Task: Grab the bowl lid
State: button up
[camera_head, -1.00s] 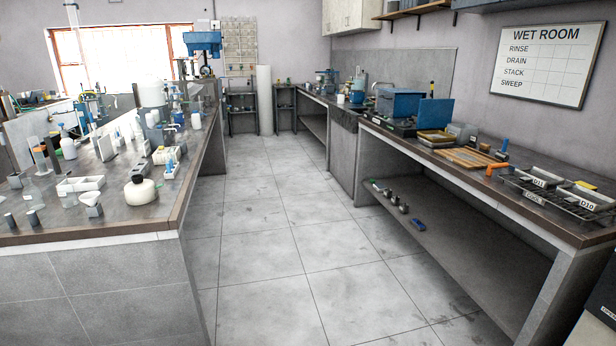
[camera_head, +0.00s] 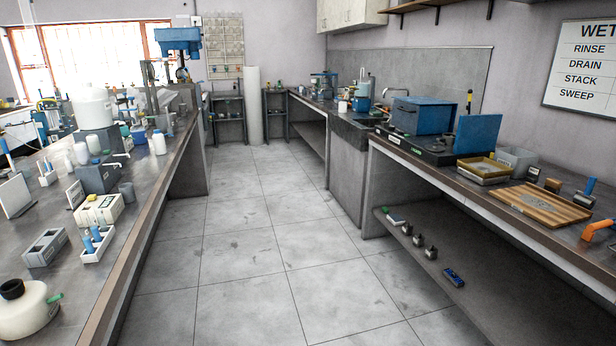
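I cannot pick out a bowl lid for certain in this view. The left bench (camera_head: 110,235) holds many small items, among them a squat cream vessel with a black cap (camera_head: 27,310) at the near left corner. A large white tub (camera_head: 93,108) stands on a grey block farther back on this bench. On the right bench are a blue box (camera_head: 420,115) and an upright blue panel (camera_head: 478,134). My gripper is not in view.
A tiled aisle (camera_head: 255,220) runs clear between the benches. A wooden slatted board (camera_head: 540,204) and an orange-handled item (camera_head: 597,230) lie on the right bench. Small objects sit on its low shelf, including a blue one (camera_head: 454,277). A sink (camera_head: 355,128) is farther back.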

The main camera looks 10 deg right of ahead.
aim_at(435, 148)
jog(key=i, duration=1.85)
